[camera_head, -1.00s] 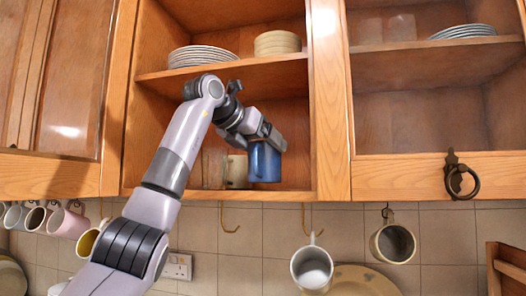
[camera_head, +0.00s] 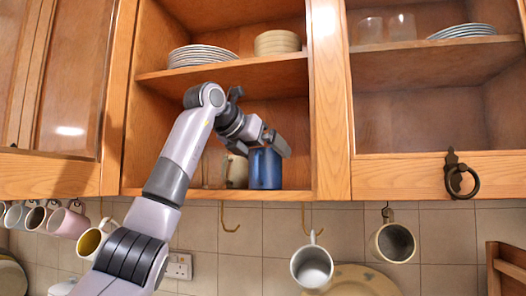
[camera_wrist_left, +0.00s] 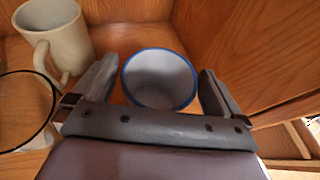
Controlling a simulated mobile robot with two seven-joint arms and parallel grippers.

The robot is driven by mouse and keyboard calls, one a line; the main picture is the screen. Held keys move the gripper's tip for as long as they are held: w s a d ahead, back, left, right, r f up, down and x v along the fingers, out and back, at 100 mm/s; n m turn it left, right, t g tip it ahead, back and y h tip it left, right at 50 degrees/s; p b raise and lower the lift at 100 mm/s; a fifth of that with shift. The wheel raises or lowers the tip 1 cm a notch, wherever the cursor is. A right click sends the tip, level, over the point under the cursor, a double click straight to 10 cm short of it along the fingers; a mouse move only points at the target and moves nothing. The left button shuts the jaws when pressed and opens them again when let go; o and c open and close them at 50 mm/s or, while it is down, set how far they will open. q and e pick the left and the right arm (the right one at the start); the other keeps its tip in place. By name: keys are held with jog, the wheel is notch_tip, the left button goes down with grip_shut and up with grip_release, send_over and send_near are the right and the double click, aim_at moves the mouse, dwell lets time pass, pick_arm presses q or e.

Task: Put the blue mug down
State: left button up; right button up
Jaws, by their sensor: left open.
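The blue mug (camera_head: 265,170) stands upright on the lower shelf of the open middle cupboard (camera_head: 300,193). In the left wrist view its blue rim and pale inside (camera_wrist_left: 158,80) show between my fingers. My left gripper (camera_head: 276,143) is open at the top of the mug. In the left wrist view the fingers of the left gripper (camera_wrist_left: 157,88) stand on both sides of the mug with a gap at each side. My right gripper is not in view.
A cream mug (camera_wrist_left: 58,38) stands to the left of the blue mug, with a clear glass (camera_wrist_left: 25,110) nearby. Plates (camera_head: 200,56) and bowls (camera_head: 277,43) are on the shelf above. Mugs hang from hooks below the cupboard, including a white mug (camera_head: 312,266).

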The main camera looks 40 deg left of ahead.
pick_arm(q)
jog(key=b+v, duration=0.1)
jog(key=v, duration=1.1)
jog(key=shift+b, duration=0.3)
